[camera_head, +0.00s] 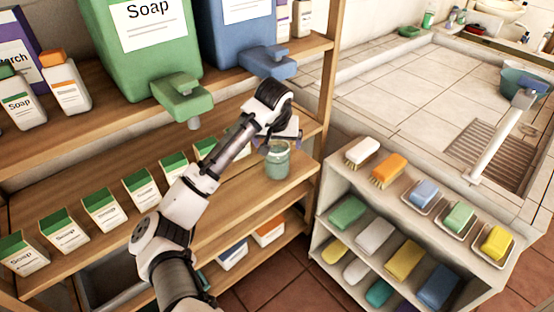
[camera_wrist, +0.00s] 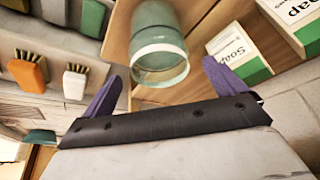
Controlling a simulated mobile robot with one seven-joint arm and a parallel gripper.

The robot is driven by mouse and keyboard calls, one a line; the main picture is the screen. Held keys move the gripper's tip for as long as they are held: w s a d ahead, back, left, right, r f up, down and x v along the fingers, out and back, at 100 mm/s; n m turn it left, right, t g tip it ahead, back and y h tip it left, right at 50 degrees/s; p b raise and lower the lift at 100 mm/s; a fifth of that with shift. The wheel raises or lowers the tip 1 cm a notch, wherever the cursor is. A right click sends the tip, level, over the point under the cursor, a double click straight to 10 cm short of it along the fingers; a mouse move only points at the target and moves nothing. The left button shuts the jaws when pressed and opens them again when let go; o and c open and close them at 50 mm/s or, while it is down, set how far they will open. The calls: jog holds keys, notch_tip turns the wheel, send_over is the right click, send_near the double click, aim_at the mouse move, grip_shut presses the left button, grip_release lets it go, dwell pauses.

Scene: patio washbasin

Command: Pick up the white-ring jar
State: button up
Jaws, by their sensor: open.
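The white-ring jar (camera_head: 277,160) is a pale green, see-through jar with a whitish ring. It stands on the wooden middle shelf near its right end. In the wrist view the jar (camera_wrist: 159,50) shows between and beyond my two purple fingers, with its pale ring towards me. My gripper (camera_head: 279,142) is at the jar, above and partly in front of it in the head view. In the wrist view my gripper (camera_wrist: 165,85) has its fingers wide apart, with nothing held between them. I cannot tell whether either finger touches the jar.
Soap cartons (camera_head: 141,187) stand in a row left of the jar; one carton (camera_wrist: 238,55) is close to a finger in the wrist view. Green (camera_head: 181,99) and blue (camera_head: 268,62) dispensers hang over the shelf. A wooden post (camera_head: 330,75) and a rack of brushes (camera_head: 362,150) are at right.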

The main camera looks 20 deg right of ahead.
aim_at(277, 148)
jog(key=p+x, duration=0.1)
jog(key=x, duration=0.3)
jog(key=shift+f, duration=0.4)
jog(key=shift+c, duration=0.5)
jog(key=c, duration=1.2)
jog(key=shift+r, duration=0.1)
jog(key=shift+c, duration=0.7)
